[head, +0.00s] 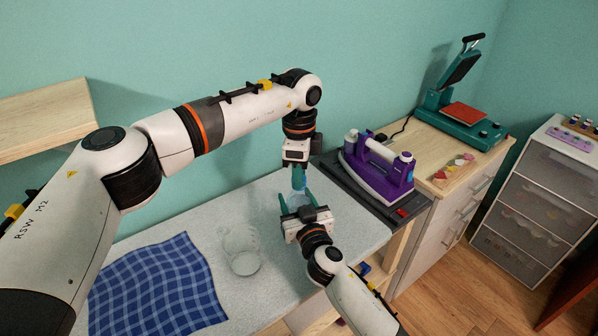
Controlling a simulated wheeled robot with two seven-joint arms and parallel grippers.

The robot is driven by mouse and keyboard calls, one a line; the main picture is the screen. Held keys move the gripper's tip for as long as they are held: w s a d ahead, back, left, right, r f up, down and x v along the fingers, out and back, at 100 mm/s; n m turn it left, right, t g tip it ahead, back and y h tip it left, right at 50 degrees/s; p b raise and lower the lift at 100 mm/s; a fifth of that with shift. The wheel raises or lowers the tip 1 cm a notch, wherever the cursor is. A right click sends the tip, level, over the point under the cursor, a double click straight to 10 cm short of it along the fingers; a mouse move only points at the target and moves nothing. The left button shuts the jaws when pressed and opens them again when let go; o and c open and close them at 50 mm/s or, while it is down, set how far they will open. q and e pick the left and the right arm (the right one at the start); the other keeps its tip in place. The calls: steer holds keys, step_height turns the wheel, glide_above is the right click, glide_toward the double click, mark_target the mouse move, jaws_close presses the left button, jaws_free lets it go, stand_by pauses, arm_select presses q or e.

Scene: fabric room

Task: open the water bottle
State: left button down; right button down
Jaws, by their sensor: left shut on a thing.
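The water bottle (297,200) is a small, pale bluish shape near the table's far right part, largely hidden by both grippers. My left gripper (299,182) points straight down from above, its teal fingers close together on the bottle's top. The bottle cap is hidden between those fingers. My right gripper (297,203) comes from the front right, its teal fingers on either side of the bottle's body. I cannot tell whether they press on it.
A blue checked cloth (160,288) lies at the left. A purple iron (378,172) sits on a dark board at the right. A teal heat press (463,112) stands on the cabinet behind. A wooden shelf (45,118) juts out at upper left.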

arm_select(q)
steer(key=shift+r, duration=0.1)
stand_by(0.3)
steer(key=shift+r, duration=1)
steer(key=shift+r, duration=2)
arm_select(e)
steer(key=shift+c, duration=2.2)
jaws_free()
steer(key=shift+s, duration=0.1)
